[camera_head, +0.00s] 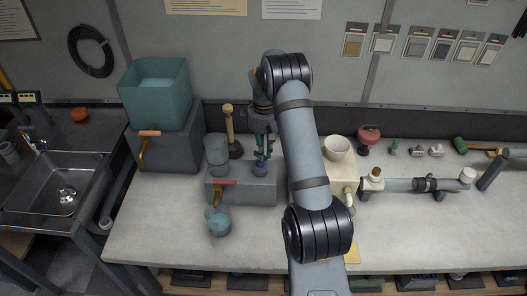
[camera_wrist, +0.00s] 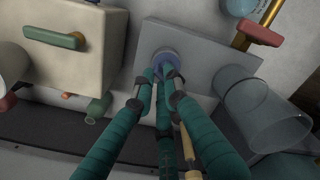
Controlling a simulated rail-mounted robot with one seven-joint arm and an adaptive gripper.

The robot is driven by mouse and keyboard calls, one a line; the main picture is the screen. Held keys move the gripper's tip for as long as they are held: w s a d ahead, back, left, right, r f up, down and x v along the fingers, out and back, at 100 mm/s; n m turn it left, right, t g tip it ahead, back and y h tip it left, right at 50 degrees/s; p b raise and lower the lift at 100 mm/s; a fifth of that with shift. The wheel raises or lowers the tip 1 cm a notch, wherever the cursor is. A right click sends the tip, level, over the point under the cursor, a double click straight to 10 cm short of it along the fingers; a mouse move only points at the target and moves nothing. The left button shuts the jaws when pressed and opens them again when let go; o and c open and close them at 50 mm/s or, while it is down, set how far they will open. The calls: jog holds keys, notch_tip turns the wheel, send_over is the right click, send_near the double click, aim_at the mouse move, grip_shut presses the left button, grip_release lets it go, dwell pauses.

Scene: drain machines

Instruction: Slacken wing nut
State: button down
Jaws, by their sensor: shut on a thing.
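The wing nut (camera_head: 261,169) looks like a small blue round piece on top of the grey block (camera_head: 242,190) in the head view. In the wrist view the blue piece (camera_wrist: 165,58) sits near the edge of the grey block (camera_wrist: 200,50), partly hidden by my fingers. My gripper (camera_head: 262,156) points down at it from above, with teal fingers. In the wrist view the fingertips of my gripper (camera_wrist: 160,82) are close together at the blue piece and shut on it. The nut's wings cannot be made out.
A clear cylinder (camera_head: 216,152) stands close beside my gripper. A red-handled tap (camera_head: 222,184) projects from the block above a glass cup (camera_head: 219,225). A teal tank (camera_head: 155,92) stands left. A beige block (camera_wrist: 65,55) is close on the other side. The front bench is mostly clear.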

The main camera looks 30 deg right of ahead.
jog(key=shift+w+d+n, duration=0.1)
jog(key=shift+w+n, duration=0.05)
jog(key=shift+n, duration=0.85)
jog(key=c, duration=1.7)
grip_release()
jog(key=shift+c, duration=0.2)
notch_tip(320, 180, up, 12)
